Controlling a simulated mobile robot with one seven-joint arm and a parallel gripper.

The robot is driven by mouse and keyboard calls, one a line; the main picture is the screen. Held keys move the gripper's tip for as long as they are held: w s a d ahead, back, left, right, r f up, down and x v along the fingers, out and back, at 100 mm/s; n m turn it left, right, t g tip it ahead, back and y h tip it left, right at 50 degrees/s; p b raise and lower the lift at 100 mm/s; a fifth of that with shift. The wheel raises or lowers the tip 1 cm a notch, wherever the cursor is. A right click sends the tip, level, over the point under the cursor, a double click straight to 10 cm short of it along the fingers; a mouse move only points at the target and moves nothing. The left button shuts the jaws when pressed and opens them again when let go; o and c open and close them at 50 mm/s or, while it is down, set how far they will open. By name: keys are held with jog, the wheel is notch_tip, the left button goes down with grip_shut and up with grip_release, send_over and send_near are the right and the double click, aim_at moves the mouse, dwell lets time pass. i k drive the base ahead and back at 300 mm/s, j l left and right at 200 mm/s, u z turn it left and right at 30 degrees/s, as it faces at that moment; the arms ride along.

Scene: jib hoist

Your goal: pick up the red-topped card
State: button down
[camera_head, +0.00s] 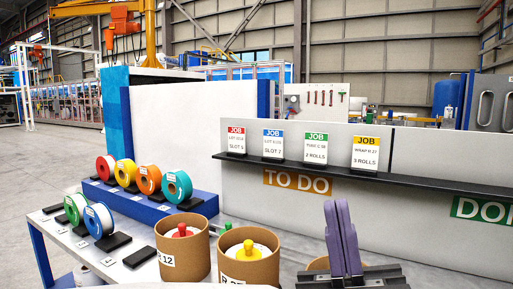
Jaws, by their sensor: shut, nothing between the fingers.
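The red-topped card (236,141) stands upright on the dark shelf, leftmost in the row of job cards. It reads JOB and SLOT 5 or similar; the small print is hard to read. My gripper (336,207) is at the lower right, its two purple fingers pointing up and shut together with nothing held. In the picture it is below and to the right of the red-topped card, apart from it.
Blue (273,145), green (316,148) and yellow (365,153) topped cards stand along the shelf (420,181). A table with coloured spools (178,186) is at left. Cardboard drums (183,250) stand in front, below the shelf. Grey floor at far left is clear.

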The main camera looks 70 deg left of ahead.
aim_at(236, 136)
jog(key=u, duration=2.3)
jog(key=j, duration=0.1)
